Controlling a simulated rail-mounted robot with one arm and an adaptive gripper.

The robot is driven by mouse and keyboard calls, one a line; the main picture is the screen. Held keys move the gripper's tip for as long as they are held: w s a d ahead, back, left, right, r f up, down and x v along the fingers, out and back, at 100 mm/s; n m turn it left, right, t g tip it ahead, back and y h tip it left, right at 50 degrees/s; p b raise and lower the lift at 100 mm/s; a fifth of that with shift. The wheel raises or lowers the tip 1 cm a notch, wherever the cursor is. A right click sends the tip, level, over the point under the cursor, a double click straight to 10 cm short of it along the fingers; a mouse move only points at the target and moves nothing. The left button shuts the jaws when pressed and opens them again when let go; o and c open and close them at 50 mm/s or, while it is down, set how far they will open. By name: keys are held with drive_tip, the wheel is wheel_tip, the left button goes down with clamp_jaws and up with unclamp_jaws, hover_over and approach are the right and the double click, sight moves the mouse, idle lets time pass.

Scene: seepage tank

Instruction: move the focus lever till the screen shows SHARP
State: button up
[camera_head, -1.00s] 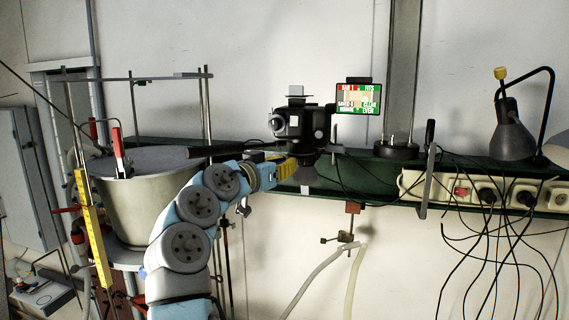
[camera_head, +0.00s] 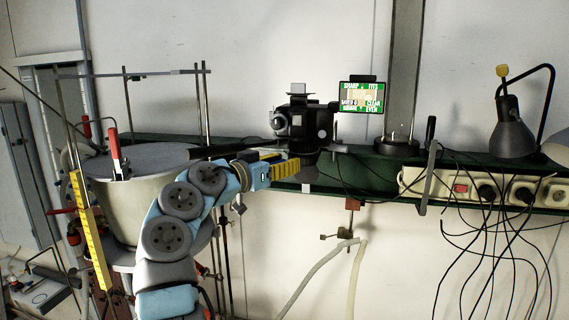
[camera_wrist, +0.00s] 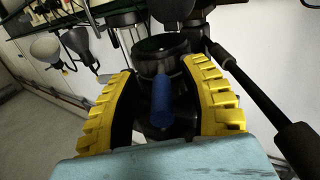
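The screen (camera_head: 360,97) stands above the shelf, right of the black camera (camera_head: 303,122). Its upper left field reads SHARP on green, and the other fields look green too. The blue focus lever (camera_wrist: 161,98) sticks out from the dark round lens barrel (camera_wrist: 160,55) in the wrist view; the head view does not show it clearly. My gripper (camera_wrist: 160,75) has its yellow fingers apart on either side of the barrel and lever, with visible gaps beside the lever. In the head view my gripper (camera_head: 290,169) is just below the camera.
A black handle (camera_wrist: 255,95) runs close past the right finger in the wrist view. A large metal tank (camera_head: 145,190) stands left of my arm. The green shelf (camera_head: 365,172) carries a power strip (camera_head: 470,190) with hanging cables and a lamp (camera_head: 512,135) at right.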

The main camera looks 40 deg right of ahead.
drive_tip(key=s+a, duration=0.1)
drive_tip(key=a, duration=1.1)
drive_tip(key=shift+s, duration=0.2)
